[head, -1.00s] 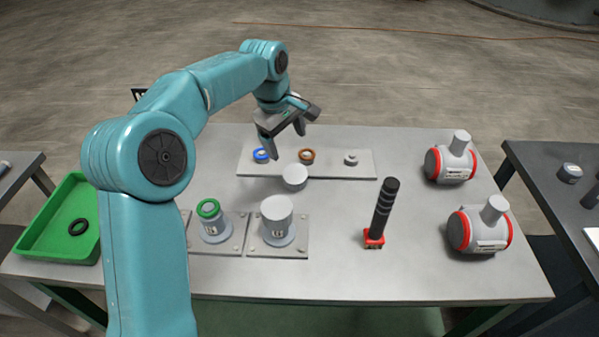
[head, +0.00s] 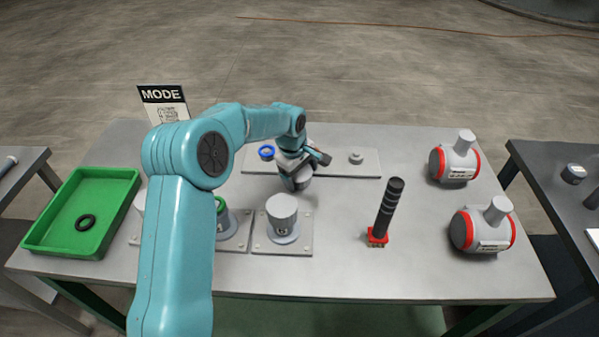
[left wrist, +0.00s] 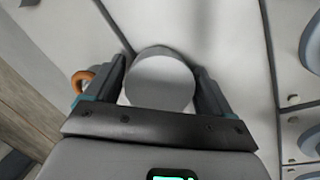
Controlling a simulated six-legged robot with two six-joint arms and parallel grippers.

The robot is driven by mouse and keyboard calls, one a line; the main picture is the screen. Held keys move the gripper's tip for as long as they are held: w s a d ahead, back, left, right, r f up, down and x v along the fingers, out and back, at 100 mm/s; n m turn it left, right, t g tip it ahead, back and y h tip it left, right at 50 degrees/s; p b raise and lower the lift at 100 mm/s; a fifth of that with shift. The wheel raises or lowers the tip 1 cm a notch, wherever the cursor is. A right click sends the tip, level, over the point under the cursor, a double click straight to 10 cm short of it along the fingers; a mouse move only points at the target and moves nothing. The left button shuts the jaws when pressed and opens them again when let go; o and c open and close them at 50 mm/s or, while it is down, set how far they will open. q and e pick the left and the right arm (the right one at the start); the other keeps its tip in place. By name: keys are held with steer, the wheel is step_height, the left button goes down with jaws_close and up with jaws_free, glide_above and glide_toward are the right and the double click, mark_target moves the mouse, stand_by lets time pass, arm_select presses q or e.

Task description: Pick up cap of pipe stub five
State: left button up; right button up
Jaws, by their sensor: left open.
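A pale round cap (left wrist: 160,80) lies on the table and sits between the two fingers of my left gripper (left wrist: 160,95) in the left wrist view. The gripper is open, with one finger on each side of the cap; I cannot tell whether they touch it. In the head view my left gripper (head: 296,178) points down in front of the long plate and hides most of the cap. A pipe stub with a grey top (head: 282,212) stands on a base plate nearer me. A stub with a green ring (head: 221,205) is partly behind my arm. Stub labels are too small to read surely.
The long plate (head: 340,168) holds a blue ring (head: 266,152) and a small grey part (head: 356,157). A black ridged post (head: 388,210) stands on the right, near two red-and-grey vessels (head: 455,160). A green tray (head: 65,235) with a black ring (head: 86,222) is at left.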

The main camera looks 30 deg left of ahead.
arm_select(q)
steer(key=shift+s+d+r, duration=0.1)
steer(key=c, duration=0.7)
steer(key=shift+c, duration=0.2)
